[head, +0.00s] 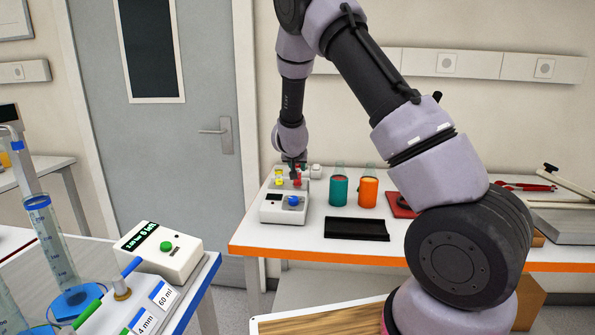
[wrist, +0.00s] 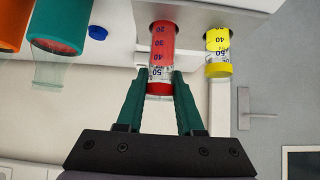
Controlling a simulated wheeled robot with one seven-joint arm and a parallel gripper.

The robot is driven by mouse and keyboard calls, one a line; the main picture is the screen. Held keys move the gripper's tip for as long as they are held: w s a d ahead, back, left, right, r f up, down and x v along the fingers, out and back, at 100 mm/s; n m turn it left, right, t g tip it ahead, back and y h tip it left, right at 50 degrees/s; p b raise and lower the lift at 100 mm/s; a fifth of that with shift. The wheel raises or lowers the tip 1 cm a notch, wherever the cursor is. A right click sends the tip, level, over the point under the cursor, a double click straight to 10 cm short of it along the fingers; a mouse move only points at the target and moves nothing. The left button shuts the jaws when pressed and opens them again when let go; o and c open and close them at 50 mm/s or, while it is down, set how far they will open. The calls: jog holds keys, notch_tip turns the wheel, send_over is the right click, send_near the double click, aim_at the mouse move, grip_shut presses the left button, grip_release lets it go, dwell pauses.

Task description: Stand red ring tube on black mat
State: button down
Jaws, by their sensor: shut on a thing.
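The red ring tube (wrist: 162,45) has red contents, dark markings and a red ring at its near end. Its far end sits in a hole of the white device (head: 283,208). My gripper (wrist: 163,77) is shut on the tube near its red ring, with one green finger on each side. In the head view my gripper (head: 294,160) is over the device, and the tube is small and partly hidden there. The black mat (head: 357,229) lies on the white table, right of the device and near the orange front edge. Nothing stands on it.
A yellow ring tube (wrist: 217,68) stands in the device close beside the red one.

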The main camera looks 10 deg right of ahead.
jog(key=shift+r, duration=2.05)
